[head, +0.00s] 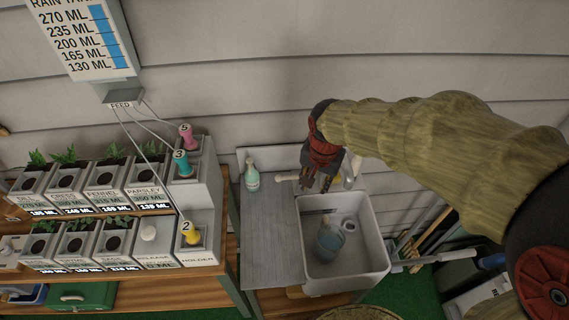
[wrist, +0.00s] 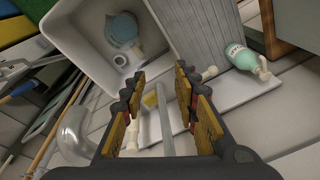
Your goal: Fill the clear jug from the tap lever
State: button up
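The clear jug (head: 330,240) has a bluish tint and sits inside the white sink (head: 378,258); it also shows in the wrist view (wrist: 122,28). My gripper (head: 318,186) is above the sink's back edge, at the tap. In the wrist view its two fingers (wrist: 160,74) are apart, with a grey bar (wrist: 166,122), seemingly part of the tap, showing between them. I cannot tell whether they touch it. A white handle (head: 287,178) sticks out left of my gripper, and a white knob shows in the wrist view (wrist: 210,72). Most of the tap is hidden behind my gripper.
A pale green pump bottle (head: 252,178) stands on the grey drainboard (head: 270,235), which is otherwise clear. A shelf of labelled planters (head: 110,185) and a holder with coloured numbered plugs (head: 190,235) are to the left. Long-handled tools (head: 425,235) lean right of the sink.

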aim_at(288, 178)
jog(key=w+a+f+m+p, duration=0.2)
jog(key=w+a+f+m, duration=0.1)
jog(key=w+m, duration=0.3)
jog(key=w+a+f+m+p, duration=0.3)
jog(key=w+f+m, duration=0.1)
jog(key=w+m, duration=0.25)
jog(key=shift+n, duration=0.25)
jog(key=shift+w+d+f+b, duration=0.15)
jog(key=shift+w+f, duration=0.15)
jog(key=shift+f, duration=0.9)
jog(key=shift+w+a+f+b, duration=0.1)
jog(key=shift+w+f+b, duration=0.2)
jog(key=shift+f, duration=0.9)
jog(key=shift+w+d+f+b, duration=0.1)
jog(key=shift+w+f, duration=0.25)
jog(key=shift+f, duration=0.85)
jog(key=shift+c, duration=1.4)
grip_shut()
jog(key=shift+r, duration=0.1)
